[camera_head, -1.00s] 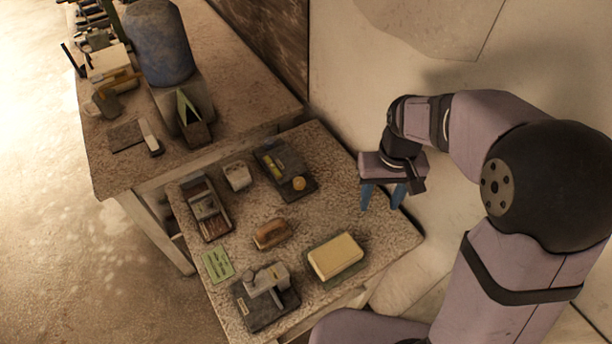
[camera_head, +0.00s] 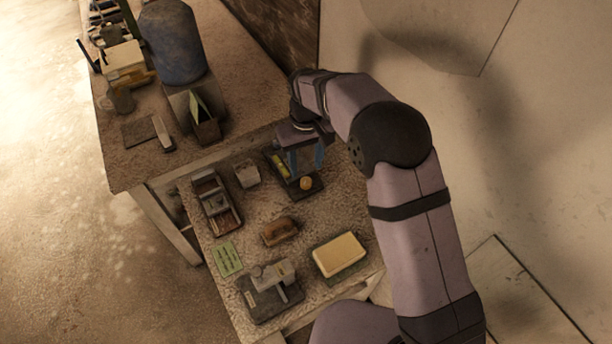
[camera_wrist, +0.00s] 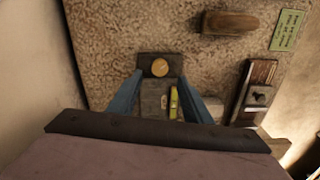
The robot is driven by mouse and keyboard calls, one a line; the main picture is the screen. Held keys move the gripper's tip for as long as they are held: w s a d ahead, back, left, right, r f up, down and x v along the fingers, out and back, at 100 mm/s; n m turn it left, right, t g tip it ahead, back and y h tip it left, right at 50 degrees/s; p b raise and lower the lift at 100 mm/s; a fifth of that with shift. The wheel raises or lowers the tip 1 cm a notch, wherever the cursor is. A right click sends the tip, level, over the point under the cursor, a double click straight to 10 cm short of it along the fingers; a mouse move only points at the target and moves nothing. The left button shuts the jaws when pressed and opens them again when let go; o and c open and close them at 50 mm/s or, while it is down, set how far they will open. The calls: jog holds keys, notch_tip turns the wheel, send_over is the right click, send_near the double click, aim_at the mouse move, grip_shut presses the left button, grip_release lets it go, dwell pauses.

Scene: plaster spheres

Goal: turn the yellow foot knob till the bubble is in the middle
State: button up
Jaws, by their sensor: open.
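The yellow foot knob (camera_head: 306,183) is a round disc at the near end of a dark levelling plate (camera_head: 317,187). It also shows in the wrist view (camera_wrist: 160,68), just beyond my fingertips. A yellow-green bubble vial (camera_head: 281,165) lies along the plate's left side; it also shows in the wrist view (camera_wrist: 173,102). The bubble is too small to place. My gripper (camera_head: 305,168) is open above the plate, its blue fingers apart on either side of the plate in the wrist view (camera_wrist: 160,88). Nothing is between the fingers; they do not touch the knob. My gripper hides the plate's far part.
A brown wooden-backed block (camera_head: 280,231) lies nearer on the bench, with a yellow block (camera_head: 340,254) to its right. Bare bench surrounds the knob's near side.

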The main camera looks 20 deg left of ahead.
aim_at(306, 181)
jog(key=shift+f+p, duration=1.2)
jog(key=shift+f, duration=2.1)
jog(key=c, duration=1.1)
jog(key=shift+o, duration=0.2)
jog(key=shift+n, duration=0.3)
jog(key=shift+n+b, duration=0.9)
jog(key=shift+n, duration=0.3)
jog(key=shift+n+b, duration=0.45)
jog(key=shift+n, duration=0.95)
